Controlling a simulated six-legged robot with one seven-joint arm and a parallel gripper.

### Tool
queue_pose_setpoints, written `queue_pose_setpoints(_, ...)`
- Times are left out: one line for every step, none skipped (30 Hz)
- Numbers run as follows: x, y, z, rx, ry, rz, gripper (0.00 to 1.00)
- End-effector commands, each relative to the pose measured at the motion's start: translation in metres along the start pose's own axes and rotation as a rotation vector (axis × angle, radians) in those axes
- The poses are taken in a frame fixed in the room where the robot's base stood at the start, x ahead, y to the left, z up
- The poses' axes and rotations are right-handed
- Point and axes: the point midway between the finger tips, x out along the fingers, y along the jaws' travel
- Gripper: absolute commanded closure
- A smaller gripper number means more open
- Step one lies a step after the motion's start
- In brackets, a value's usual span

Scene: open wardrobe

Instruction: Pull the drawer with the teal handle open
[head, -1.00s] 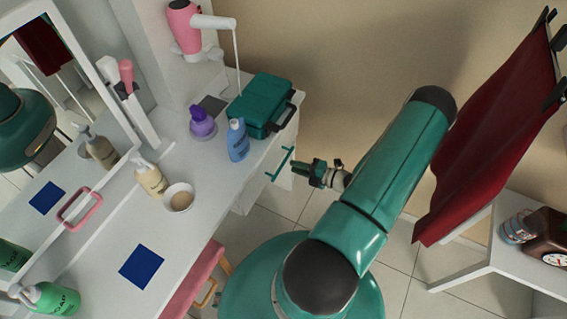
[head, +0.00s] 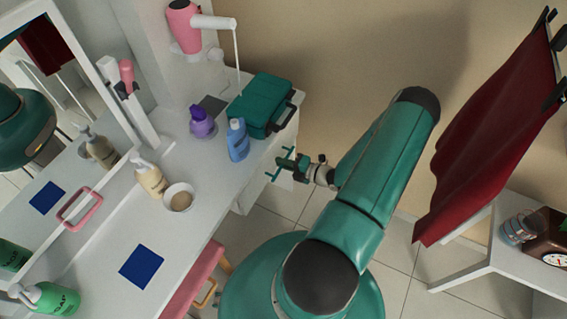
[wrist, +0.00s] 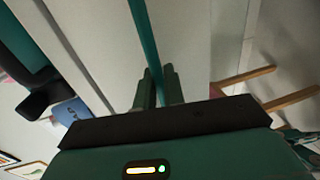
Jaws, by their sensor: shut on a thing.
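The teal handle (head: 272,174) is a thin bar on the front of a white drawer (head: 249,192) under the right end of the white dressing table. My gripper (head: 287,163) is at this handle. In the wrist view the teal handle bar (wrist: 148,45) runs down between the two fingers of my gripper (wrist: 158,88), which are shut on it. The white drawer front (wrist: 195,40) fills the upper middle of the wrist view. Part of the handle is hidden behind the fingers in the head view. I see no gap that shows the drawer pulled out.
A pink stool (head: 196,280) is at the front. A red cloth (head: 490,135) hangs at right. Tiled floor between is clear.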

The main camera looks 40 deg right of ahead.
Motion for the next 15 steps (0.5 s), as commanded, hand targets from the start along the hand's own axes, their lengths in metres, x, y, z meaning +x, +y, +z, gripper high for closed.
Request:
queue_pose_setpoints(0.0, 0.0, 0.0, 0.0, 0.0, 0.001, 1.0)
queue_pose_setpoints(0.0, 0.0, 0.0, 0.0, 0.0, 0.001, 1.0)
queue_pose_setpoints(-0.001, 0.0, 0.0, 0.0, 0.0, 0.0, 1.0)
queue_pose_setpoints(-0.002, 0.0, 0.0, 0.0, 0.0, 0.0, 1.0)
queue_pose_setpoints(-0.003, 0.0, 0.0, 0.0, 0.0, 0.0, 1.0)
queue_pose_setpoints(-0.005, -0.001, 0.0, 0.0, 0.0, 0.0, 1.0)
queue_pose_setpoints(-0.007, -0.001, 0.0, 0.0, 0.0, 0.0, 1.0)
queue_pose_setpoints(-0.01, -0.002, 0.0, 0.0, 0.0, 0.0, 1.0)
queue_pose_setpoints(-0.014, -0.003, 0.0, -0.001, 0.0, 0.0, 1.0)
queue_pose_setpoints(-0.018, -0.003, 0.0, -0.001, 0.0, 0.0, 1.0)
queue_pose_setpoints(-0.022, -0.004, 0.0, -0.001, 0.0, 0.0, 1.0)
queue_pose_setpoints(-0.029, -0.006, 0.0, -0.001, -0.001, -0.001, 1.0)
queue_pose_setpoints(-0.034, -0.007, 0.0, -0.001, -0.001, -0.001, 1.0)
queue_pose_setpoints(-0.04, -0.008, 0.0, -0.001, -0.001, -0.001, 1.0)
queue_pose_setpoints(-0.048, -0.009, 0.0, -0.001, -0.001, -0.001, 1.0)
